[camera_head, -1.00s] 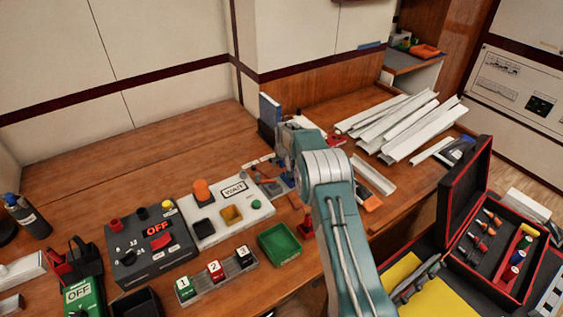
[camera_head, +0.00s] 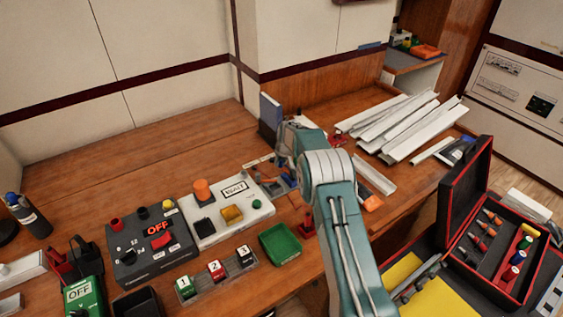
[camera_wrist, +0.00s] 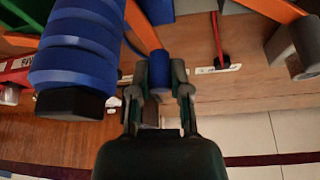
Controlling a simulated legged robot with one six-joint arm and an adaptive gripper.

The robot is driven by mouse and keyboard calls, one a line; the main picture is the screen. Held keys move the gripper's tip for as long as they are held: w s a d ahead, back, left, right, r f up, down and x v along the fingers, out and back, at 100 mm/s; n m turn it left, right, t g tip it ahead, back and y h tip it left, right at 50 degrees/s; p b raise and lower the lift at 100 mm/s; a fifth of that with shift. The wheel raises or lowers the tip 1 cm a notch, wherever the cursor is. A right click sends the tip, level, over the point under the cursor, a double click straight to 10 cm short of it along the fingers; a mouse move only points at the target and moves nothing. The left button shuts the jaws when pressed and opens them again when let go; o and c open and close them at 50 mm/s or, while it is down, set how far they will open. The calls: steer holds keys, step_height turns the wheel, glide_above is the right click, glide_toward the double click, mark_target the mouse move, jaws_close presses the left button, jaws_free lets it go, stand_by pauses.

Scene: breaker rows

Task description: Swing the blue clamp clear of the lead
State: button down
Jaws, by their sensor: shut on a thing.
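In the wrist view my gripper (camera_wrist: 159,80) is shut on a small blue cylindrical piece (camera_wrist: 159,76), which looks like part of the blue clamp. An orange bar (camera_wrist: 141,25) runs behind the fingers and up to the left. A large ribbed blue cylinder with a black end (camera_wrist: 75,52) is left of the fingers. A thin red strip with a dark end (camera_wrist: 219,38) is to the right. I cannot tell which piece is the lead. In the head view my arm hides the fingers; small blue and orange parts (camera_head: 278,186) show beside it on the bench.
The wooden bench (camera_head: 110,170) carries a white panel with buttons (camera_head: 215,232), a dark box marked OFF (camera_head: 125,258) and a green tray (camera_head: 281,246). White channels (camera_head: 395,125) lie at the back right. An open toolbox (camera_head: 495,250) stands right. The back left bench is clear.

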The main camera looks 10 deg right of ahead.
steer(key=n, duration=0.1)
steer(key=s+n+y, duration=0.1)
steer(key=n, duration=0.1)
steer(key=a+n+g, duration=0.1)
steer(key=n, duration=0.1)
steer(key=shift+s+a+f+y, duration=0.1)
steer(key=shift+s+f+y, duration=0.05)
steer(key=shift+y, duration=0.15)
steer(key=shift+s+a+n+g+y, duration=0.1)
steer(key=shift+s+n+g+y, duration=0.15)
steer(key=shift+n, duration=0.6)
steer(key=shift+s+a+n+g+y, duration=0.15)
steer(key=shift+s+n+g, duration=0.1)
steer(key=shift+n, duration=0.55)
steer(key=shift+s+d+n+g+y, duration=0.1)
steer(key=shift+s+n+g+y, duration=0.15)
steer(key=shift+n, duration=0.6)
steer(key=c, duration=0.6)
jaws_free()
steer(key=shift+f, duration=0.1)
steer(key=v, duration=1.2)
